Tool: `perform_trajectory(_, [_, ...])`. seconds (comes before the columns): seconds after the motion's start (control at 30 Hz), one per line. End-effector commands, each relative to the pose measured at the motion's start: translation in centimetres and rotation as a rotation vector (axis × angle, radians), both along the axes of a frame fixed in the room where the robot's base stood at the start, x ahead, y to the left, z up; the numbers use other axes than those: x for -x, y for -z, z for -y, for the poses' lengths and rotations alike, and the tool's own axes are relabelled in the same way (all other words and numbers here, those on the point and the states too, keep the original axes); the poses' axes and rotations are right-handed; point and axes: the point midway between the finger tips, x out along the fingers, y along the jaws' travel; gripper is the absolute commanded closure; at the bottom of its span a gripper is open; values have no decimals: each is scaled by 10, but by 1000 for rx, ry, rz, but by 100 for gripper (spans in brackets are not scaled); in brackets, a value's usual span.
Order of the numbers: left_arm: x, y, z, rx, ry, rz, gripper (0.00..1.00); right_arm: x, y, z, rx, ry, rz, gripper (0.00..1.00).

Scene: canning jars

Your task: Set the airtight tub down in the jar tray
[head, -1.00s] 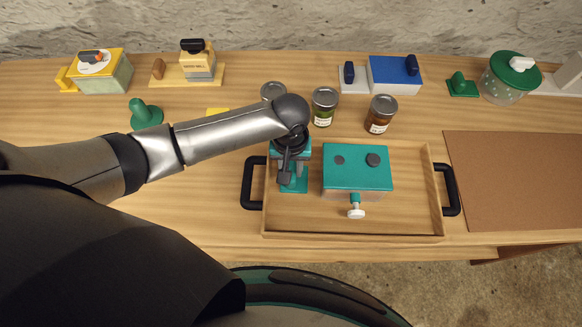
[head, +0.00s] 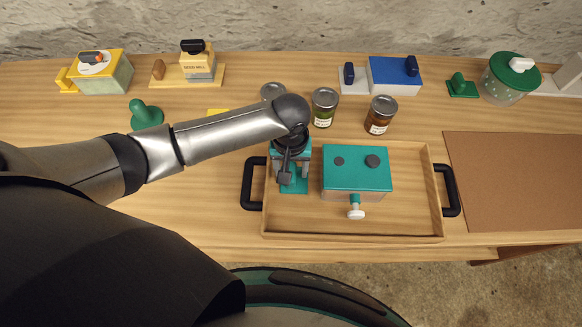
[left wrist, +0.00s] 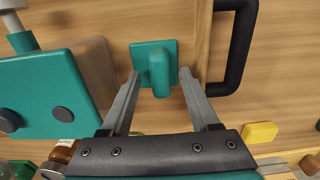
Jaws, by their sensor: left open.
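The airtight tub (head: 356,170) is a box with a teal lid carrying two dark round knobs and a white-and-teal fitting on its near side. It sits upright in the wooden jar tray (head: 400,228). A teal plate with an upright teal handle (head: 292,186) is in the tray just left of the tub. My left gripper (head: 291,172) is over this handle. In the left wrist view, its open fingers (left wrist: 160,80) stand on either side of the handle (left wrist: 157,68), with gaps visible. The tub (left wrist: 45,95) is at the left there. My right gripper is out of view.
The tray has black handles at its left (head: 250,184) and right (head: 450,190). Glass jars (head: 324,107) stand behind it. A brown mat (head: 515,185) lies to the right. Boxes and a green-lidded canister (head: 510,78) stand along the back. The tray's right side is bare.

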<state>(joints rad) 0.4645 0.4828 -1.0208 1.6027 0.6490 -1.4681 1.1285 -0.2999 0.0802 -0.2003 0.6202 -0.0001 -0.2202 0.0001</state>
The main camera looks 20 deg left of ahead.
Motion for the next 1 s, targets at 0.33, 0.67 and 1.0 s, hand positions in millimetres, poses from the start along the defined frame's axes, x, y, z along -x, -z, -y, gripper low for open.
perform_trajectory(0.33, [-1, -71, 0, 2, 0, 5, 38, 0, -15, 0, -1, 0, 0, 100])
perform_trajectory(0.67, [-1, -115, -1, 1, -1, 1, 38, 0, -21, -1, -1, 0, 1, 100])
perform_trajectory(1.0, [0, -118, -1, 0, -2, 0, 38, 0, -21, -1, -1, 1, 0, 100])
